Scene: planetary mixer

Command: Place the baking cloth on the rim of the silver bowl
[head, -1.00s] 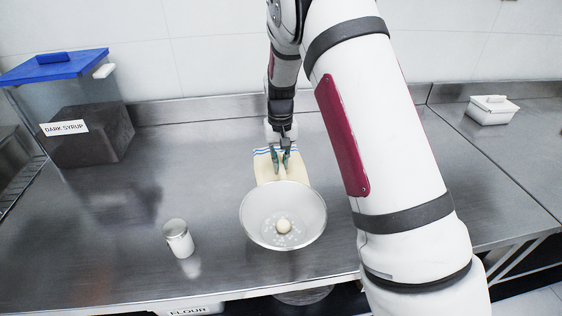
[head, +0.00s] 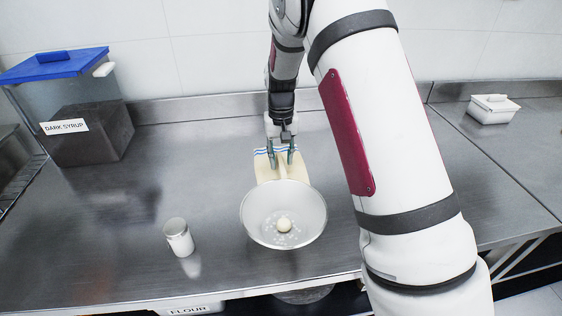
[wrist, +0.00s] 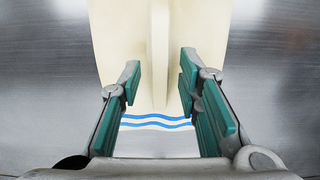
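The baking cloth (head: 266,171) is cream with blue wavy stripes and lies on the steel counter just behind the silver bowl. In the wrist view the cloth (wrist: 118,30) has a raised fold running down its middle. The silver bowl (head: 253,224) stands in front, with a pale ball and white bits inside. My gripper (head: 281,161) points down over the striped end of the cloth. In the wrist view my gripper (wrist: 159,78) is open, with one finger on each side of the fold and gaps between. Whether the fingertips touch the cloth is hard to tell.
A white jar (head: 178,238) stands left of the bowl. A blue-lidded dark syrup container (head: 90,135) is at the back left, and a small white lidded box (head: 492,109) at the back right. The counter (head: 200,160) between syrup and cloth is clear. My arm covers the right-hand area.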

